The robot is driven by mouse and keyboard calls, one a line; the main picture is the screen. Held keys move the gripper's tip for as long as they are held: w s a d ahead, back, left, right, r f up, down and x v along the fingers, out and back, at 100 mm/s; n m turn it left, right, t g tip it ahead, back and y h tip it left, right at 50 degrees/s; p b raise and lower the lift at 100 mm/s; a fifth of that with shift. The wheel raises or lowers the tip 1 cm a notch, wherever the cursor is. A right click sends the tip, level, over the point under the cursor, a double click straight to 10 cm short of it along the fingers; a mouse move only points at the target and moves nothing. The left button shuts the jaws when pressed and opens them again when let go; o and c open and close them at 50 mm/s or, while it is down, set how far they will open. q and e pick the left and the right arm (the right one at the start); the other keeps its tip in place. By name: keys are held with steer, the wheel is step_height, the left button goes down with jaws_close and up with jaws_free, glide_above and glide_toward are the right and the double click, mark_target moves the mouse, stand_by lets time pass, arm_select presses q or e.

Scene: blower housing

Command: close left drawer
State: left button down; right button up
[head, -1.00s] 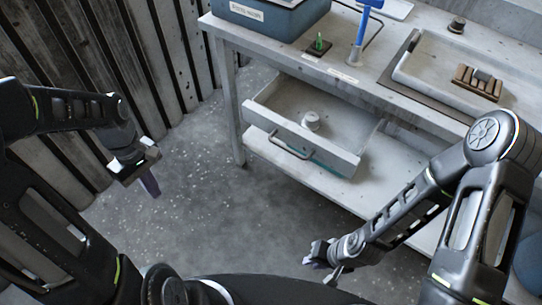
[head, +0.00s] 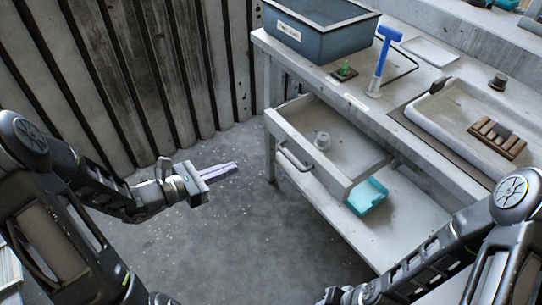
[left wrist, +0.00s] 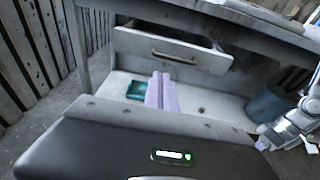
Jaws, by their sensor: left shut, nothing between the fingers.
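The drawer (left wrist: 185,52) also shows in the left wrist view, open, with the handle facing me. My left gripper (head: 234,168) is shut and empty. It stands to the left of the drawer front, apart from the handle, its pale purple fingers pointing right towards it. My right gripper (head: 330,296) is at the bottom edge of the head view, partly cut off, and its fingers are unclear.
A teal container (head: 368,196) lies on the lower shelf beneath the drawer. The benchtop holds a blue-grey bin (head: 318,27), a blue-headed tool (head: 381,60) and a pale tray (head: 455,112). The bench leg (head: 270,150) stands at the left end. The floor before the bench is clear.

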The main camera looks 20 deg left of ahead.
arm_select(q)
steer(key=shift+d, duration=0.1)
steer(key=x, duration=1.4)
steer(key=b, duration=0.7)
glide_toward(319, 127)
steer(key=w+d, duration=0.1)
steer(key=d, duration=0.1)
steer(key=w+d, duration=0.1)
steer(key=d, duration=0.1)
steer(key=w+d, duration=0.1)
steer(key=d, duration=0.1)
steer(key=shift+w+r, duration=0.25)
steer(key=shift+r, duration=0.1)
steer(key=shift+w+d, duration=0.15)
steer(key=shift+r, duration=0.35)
